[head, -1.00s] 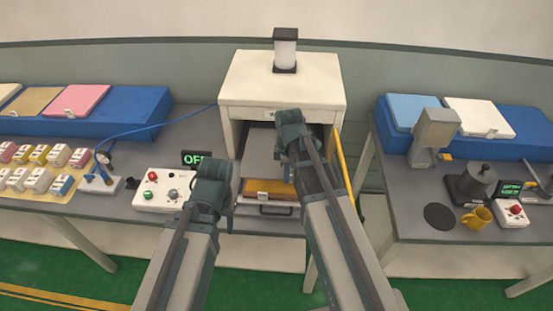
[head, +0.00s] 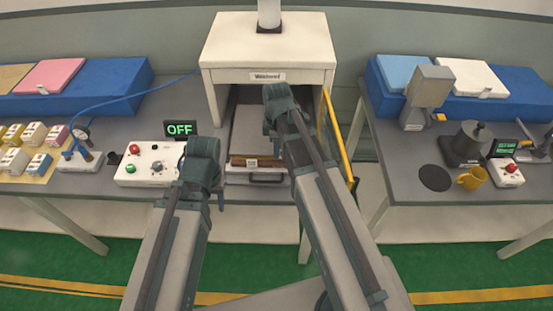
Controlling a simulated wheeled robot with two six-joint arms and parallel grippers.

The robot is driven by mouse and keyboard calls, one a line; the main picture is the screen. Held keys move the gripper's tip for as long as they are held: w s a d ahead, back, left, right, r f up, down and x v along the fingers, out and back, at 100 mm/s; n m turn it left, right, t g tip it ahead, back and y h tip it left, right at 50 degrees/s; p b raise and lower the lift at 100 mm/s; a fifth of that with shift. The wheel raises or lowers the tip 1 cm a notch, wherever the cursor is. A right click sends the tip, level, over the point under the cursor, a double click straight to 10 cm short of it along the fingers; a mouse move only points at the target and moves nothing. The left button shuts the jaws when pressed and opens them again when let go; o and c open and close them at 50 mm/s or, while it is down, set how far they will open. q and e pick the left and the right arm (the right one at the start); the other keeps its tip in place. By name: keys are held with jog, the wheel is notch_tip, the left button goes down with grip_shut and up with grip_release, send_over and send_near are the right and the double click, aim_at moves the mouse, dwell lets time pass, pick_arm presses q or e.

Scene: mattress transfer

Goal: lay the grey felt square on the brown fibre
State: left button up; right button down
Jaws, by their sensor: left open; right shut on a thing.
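A grey square sheet (head: 247,126), which looks like the grey felt, lies or hangs low inside the white press housing. Below its front edge shows a brown strip (head: 238,160) with a white label, which looks like the brown fibre. The sheet covers most of it. My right gripper (head: 270,122) reaches into the housing at the sheet's right side and is shut on it; its fingertips are mostly hidden. I cannot tell whether the sheet touches the brown strip. My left gripper (head: 219,195) is open and empty in front of the housing, left of the tray.
The white housing (head: 225,40) stands over a tray with a handle (head: 262,178). A yellow bar (head: 338,130) stands at its right. A control box (head: 148,163) and OFF display (head: 180,129) are at left.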

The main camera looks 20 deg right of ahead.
jog(key=shift+f+b, duration=1.7)
jog(key=shift+f, duration=0.1)
jog(key=shift+f, duration=0.2)
jog(key=c, duration=1)
grip_release()
jog(key=shift+r, duration=0.2)
